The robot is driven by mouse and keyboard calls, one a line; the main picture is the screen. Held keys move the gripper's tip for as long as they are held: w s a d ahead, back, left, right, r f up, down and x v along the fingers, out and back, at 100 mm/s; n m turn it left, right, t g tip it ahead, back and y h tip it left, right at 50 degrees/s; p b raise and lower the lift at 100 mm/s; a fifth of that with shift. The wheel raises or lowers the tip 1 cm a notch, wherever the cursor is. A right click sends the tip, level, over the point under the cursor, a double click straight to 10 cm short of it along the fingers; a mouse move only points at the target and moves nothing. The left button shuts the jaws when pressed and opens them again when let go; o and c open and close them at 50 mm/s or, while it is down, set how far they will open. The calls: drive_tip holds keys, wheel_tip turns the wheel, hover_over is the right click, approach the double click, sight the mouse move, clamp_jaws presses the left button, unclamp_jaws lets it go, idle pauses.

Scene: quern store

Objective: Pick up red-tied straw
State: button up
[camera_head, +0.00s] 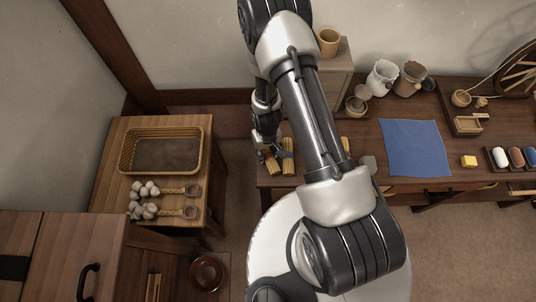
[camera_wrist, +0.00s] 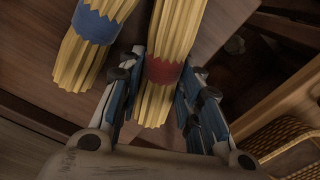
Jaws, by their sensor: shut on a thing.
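The red-tied straw (camera_wrist: 174,42) is a yellow ridged bundle with a dark red band, between my gripper's fingers in the wrist view. My gripper (camera_wrist: 163,76) is shut on it around the band. In the head view, the red-tied straw (camera_head: 271,165) shows just below my gripper (camera_head: 267,150) at the left end of the dark table. I cannot tell whether it touches the tabletop. A blue-tied straw bundle (camera_wrist: 93,27) lies close to its left in the wrist view; in the head view it lies to the right.
The dark table (camera_head: 365,150) bears a blue cloth (camera_head: 414,147), a yellow block (camera_head: 468,161) and pots. My arm hides part of it. On the left, a wooden table (camera_head: 115,160) holds a wicker tray (camera_head: 127,153) and garlic braids (camera_head: 170,190). A brown bowl (camera_head: 208,273) stands on the floor.

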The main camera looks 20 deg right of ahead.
wheel_tip(320, 180, up, 20)
drive_tip(key=p, duration=0.6)
wheel_tip(320, 180, up, 13)
hover_over(267, 151)
drive_tip(key=w, duration=0.3)
drive_tip(key=shift+m, duration=0.4)
drive_tip(key=shift+a, duration=0.1)
